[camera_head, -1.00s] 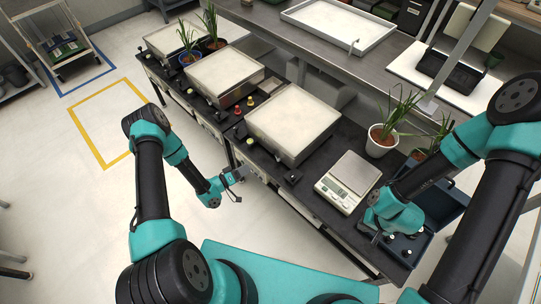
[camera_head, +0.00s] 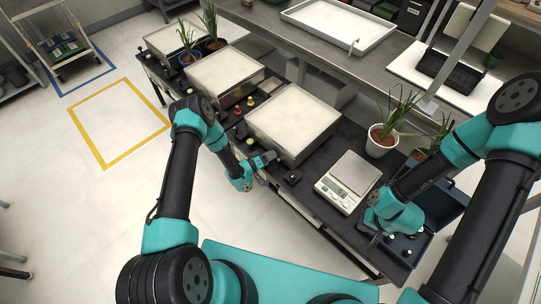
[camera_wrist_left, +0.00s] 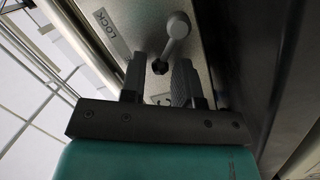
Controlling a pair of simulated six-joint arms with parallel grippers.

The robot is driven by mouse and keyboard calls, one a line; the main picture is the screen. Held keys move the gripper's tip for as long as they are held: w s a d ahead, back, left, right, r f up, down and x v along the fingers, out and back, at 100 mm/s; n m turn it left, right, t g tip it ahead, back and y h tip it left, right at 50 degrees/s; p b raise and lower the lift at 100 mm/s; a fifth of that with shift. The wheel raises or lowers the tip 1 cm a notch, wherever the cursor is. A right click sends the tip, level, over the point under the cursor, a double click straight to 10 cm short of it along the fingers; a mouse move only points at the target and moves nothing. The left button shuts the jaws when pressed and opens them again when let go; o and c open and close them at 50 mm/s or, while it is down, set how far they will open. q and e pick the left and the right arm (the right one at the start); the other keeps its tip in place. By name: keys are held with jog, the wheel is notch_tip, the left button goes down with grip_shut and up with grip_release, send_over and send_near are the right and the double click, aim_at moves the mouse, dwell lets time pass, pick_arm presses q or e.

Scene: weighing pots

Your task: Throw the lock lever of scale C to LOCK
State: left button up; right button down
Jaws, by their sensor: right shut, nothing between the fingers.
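Scale C, the large pale-topped scale (camera_head: 294,118) nearest me on the dark bench, has my left gripper (camera_head: 274,157) at its front side. In the left wrist view, a grey lock lever (camera_wrist_left: 177,30) with a rounded end stands on a metal panel (camera_wrist_left: 205,75), its pivot lying between and just beyond the fingertips. The LOCK label (camera_wrist_left: 105,22) is left of the lever; a partly hidden letter is below the pivot. My left gripper, also in the left wrist view (camera_wrist_left: 160,75), is open around the pivot area; contact cannot be told. My right gripper (camera_head: 377,238) is shut and empty over a dark case.
A small digital scale (camera_head: 348,180) and potted plants (camera_head: 382,140) stand right of scale C. Another large scale (camera_head: 223,78) is to its left, with small colored knobs between. The open dark case (camera_head: 440,212) lies at the bench's right end.

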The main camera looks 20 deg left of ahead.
aim_at(285, 159)
pick_arm(q)
grip_shut()
dwell(0.3)
jog(key=shift+d+r, duration=0.1)
jog(key=shift+d, duration=0.05)
jog(key=m, duration=0.3)
jog(key=shift+s+d+r+y, duration=0.2)
jog(key=shift+d+r+y, duration=0.1)
jog(key=shift+d+r, duration=0.05)
jog(key=m, duration=0.1)
jog(key=d+m, duration=0.1)
jog(key=m, duration=0.1)
jog(key=m+y, duration=0.1)
jog(key=shift+s+d+r+g, duration=0.2)
jog(key=shift+s+r+g, duration=0.1)
jog(key=shift+s, duration=0.1)
jog(key=m, duration=0.1)
jog(key=d+m, duration=0.1)
jog(key=m+y, duration=0.1)
jog(key=m, duration=0.1)
jog(key=shift+s+d+f, duration=0.15)
jog(key=shift+s+d, duration=0.1)
jog(key=shift+s, duration=0.15)
jog(key=m, duration=0.1)
jog(key=d+m+y, duration=0.1)
jog(key=m, duration=0.1)
jog(key=s+f+m, duration=0.1)
jog(key=shift+d+m+t+y, duration=0.2)
jog(key=shift+m+t+y, duration=0.1)
jog(key=shift+m+t, duration=0.1)
